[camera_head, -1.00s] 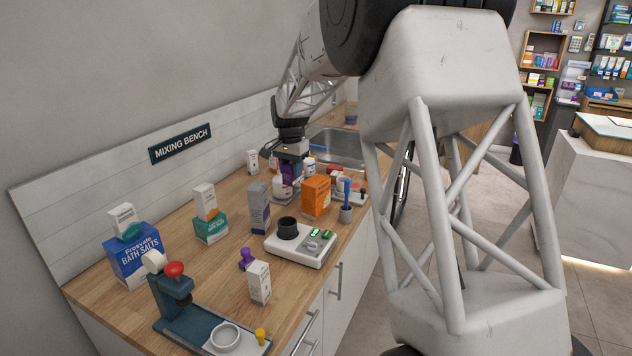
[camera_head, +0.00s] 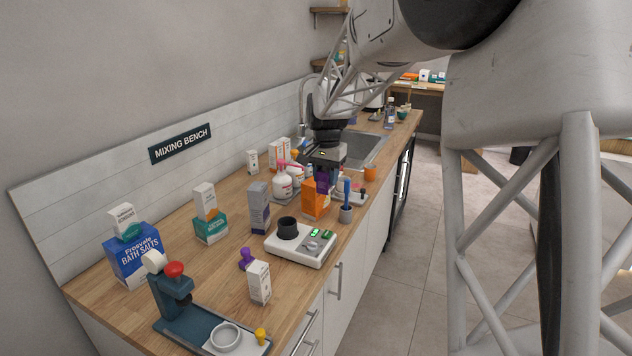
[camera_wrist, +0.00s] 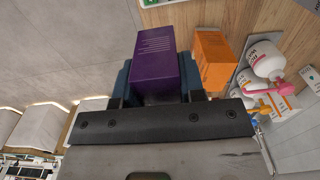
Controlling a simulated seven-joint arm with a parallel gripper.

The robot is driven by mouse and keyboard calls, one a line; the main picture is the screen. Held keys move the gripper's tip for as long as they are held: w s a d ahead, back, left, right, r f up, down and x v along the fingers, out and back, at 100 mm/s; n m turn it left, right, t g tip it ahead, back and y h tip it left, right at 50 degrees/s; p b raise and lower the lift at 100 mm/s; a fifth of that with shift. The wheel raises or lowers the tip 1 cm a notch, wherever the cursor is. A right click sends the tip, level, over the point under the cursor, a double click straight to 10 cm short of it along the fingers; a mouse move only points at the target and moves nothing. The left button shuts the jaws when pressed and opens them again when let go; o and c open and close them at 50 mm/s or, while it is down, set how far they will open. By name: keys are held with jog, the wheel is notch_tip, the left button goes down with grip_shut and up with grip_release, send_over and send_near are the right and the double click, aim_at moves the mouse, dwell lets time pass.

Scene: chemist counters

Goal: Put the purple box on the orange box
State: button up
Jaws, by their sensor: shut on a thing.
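My gripper (camera_head: 325,159) is shut on the purple box (camera_head: 322,181), which hangs below the fingers. In the wrist view the purple box (camera_wrist: 157,66) sits between the two dark fingers (camera_wrist: 156,80). The orange box (camera_head: 310,201) stands upright on the wooden counter. In the head view the purple box shows at the upper part of the orange box and overlaps it; I cannot tell if they touch. In the wrist view the orange box (camera_wrist: 213,62) is to the right of the purple box, with a gap between them.
A white pump bottle (camera_head: 282,184) stands left of the orange box, and a grey box (camera_head: 259,207) further left. The sink (camera_head: 362,149) lies behind.

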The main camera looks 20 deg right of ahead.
jog(key=shift+w, duration=0.1)
jog(key=shift+w+d+f, duration=0.25)
jog(key=shift+w+d, duration=0.2)
jog(key=shift+w, duration=2.15)
jog(key=shift+w+d+f, duration=0.25)
jog(key=shift+w+d, duration=0.25)
jog(key=shift+w, duration=2.15)
jog(key=shift+w+d+f, duration=0.25)
jog(key=shift+w+d, duration=0.2)
jog(key=shift+w, duration=2.15)
jog(key=shift+f, duration=0.15)
jog(key=shift+f, duration=1.65)
jog(key=shift+f, duration=0.1)
jog(key=o, duration=0.9)
notch_tip(320, 180, up, 12)
